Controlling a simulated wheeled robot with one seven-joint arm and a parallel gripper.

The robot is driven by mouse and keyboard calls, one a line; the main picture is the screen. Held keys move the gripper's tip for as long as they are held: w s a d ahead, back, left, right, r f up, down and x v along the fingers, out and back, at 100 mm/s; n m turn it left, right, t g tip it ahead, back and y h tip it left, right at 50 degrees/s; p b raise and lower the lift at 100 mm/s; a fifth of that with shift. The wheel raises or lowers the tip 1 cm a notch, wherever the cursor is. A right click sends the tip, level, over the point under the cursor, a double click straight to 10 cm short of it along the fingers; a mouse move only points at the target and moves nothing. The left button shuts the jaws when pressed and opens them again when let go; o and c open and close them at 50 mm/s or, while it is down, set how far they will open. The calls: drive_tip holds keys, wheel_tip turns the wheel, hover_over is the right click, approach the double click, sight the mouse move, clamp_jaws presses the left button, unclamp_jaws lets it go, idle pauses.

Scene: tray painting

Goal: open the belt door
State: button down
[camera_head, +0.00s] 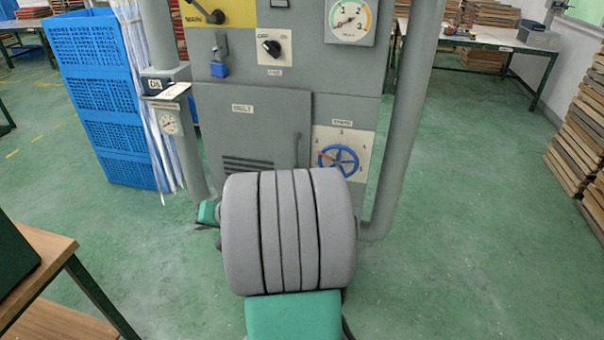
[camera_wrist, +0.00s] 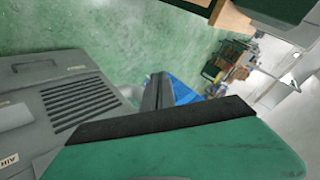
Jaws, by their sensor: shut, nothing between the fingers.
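The belt door (camera_head: 262,122) is a grey panel marked BELT on the front of the grey machine. It has dark louvres low on its left and an upright handle (camera_head: 299,151) near its right edge. The door looks closed; my arm hides its lower right part. In the head view, a green and dark part of my gripper's end shows left of my arm, low beside the door and apart from the handle. In the wrist view, my gripper (camera_wrist: 160,82) has its dark fingers together and empty. A grey louvred surface lies left of them there; I cannot tell if it is the door.
A blue handwheel (camera_head: 338,158) on a white plate sits right of the door. A padlock (camera_head: 219,68) and a knob (camera_head: 272,47) are above it. A vertical pipe with a small gauge (camera_head: 171,122) runs at left, near blue crates (camera_head: 100,95).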

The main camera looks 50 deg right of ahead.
drive_tip(key=s+d+f+m+t+h+b, duration=0.15)
drive_tip(key=d+m, duration=0.25)
drive_tip(key=d, duration=0.5)
drive_tip(key=s+d+m+t+h, duration=0.3)
drive_tip(key=d+m, duration=0.1)
drive_tip(key=d, duration=0.5)
drive_tip(key=s+d+r+m+t+h, duration=0.1)
drive_tip(key=s+d+r+m+h, duration=0.1)
drive_tip(key=s+d+m+h, duration=0.75)
drive_tip(key=w+d+n+y+p, duration=0.1)
drive_tip(key=w+d+n+y, duration=0.1)
drive_tip(key=w+d, duration=0.4)
drive_tip(key=shift+w+d+f+y+p, duration=0.25)
drive_tip(key=shift+w+d+y+p, duration=0.1)
drive_tip(key=shift+d+y, duration=0.35)
